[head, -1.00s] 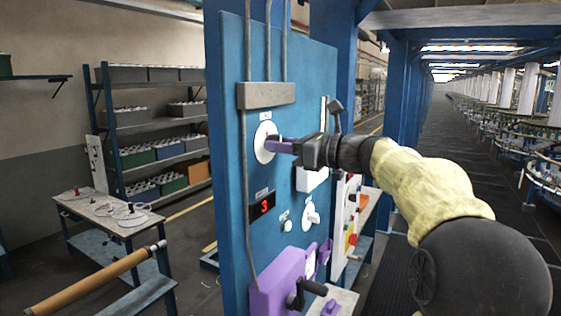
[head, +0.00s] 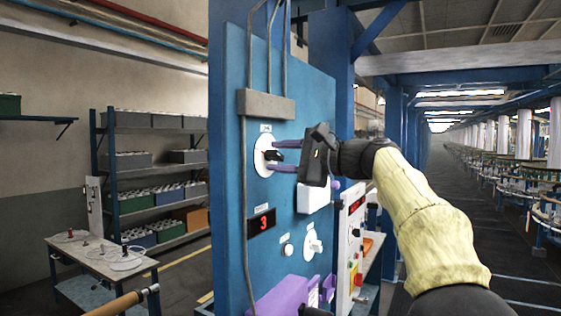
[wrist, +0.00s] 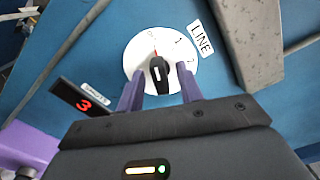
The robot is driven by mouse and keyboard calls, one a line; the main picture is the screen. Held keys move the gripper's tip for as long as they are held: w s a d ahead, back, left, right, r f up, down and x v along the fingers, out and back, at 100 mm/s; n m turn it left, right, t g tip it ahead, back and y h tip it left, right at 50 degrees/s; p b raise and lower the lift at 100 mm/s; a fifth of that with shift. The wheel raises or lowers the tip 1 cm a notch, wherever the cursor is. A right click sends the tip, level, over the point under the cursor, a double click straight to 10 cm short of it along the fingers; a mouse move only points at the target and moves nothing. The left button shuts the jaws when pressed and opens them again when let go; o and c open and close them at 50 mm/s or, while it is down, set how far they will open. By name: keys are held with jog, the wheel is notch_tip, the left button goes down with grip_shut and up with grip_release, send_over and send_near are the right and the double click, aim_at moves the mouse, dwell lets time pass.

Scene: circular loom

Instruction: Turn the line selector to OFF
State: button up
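The line selector (head: 259,161) is a white round dial on the blue panel, with a black knob (head: 277,155) at its centre. In the wrist view a LINE label (wrist: 201,37) sits beside the dial (wrist: 141,52), which carries a 1 and a 2 at right. The black knob (wrist: 157,78) points toward a red line at the dial's top; any wording there is unreadable. My gripper (head: 273,156) is open, its purple fingers apart, one above and one below the knob in the head view. In the wrist view they flank it with gaps; no grip shows.
A red display (head: 262,224) reading 3, a round button (head: 287,250) and a white switch (head: 314,243) sit lower on the panel. A purple box (head: 282,298) juts out below. A grey conduit bracket (head: 268,104) is above the dial.

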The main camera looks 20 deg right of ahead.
jog(key=b+v, duration=0.2)
jog(key=v, duration=0.5)
dwell(0.3)
dwell(0.4)
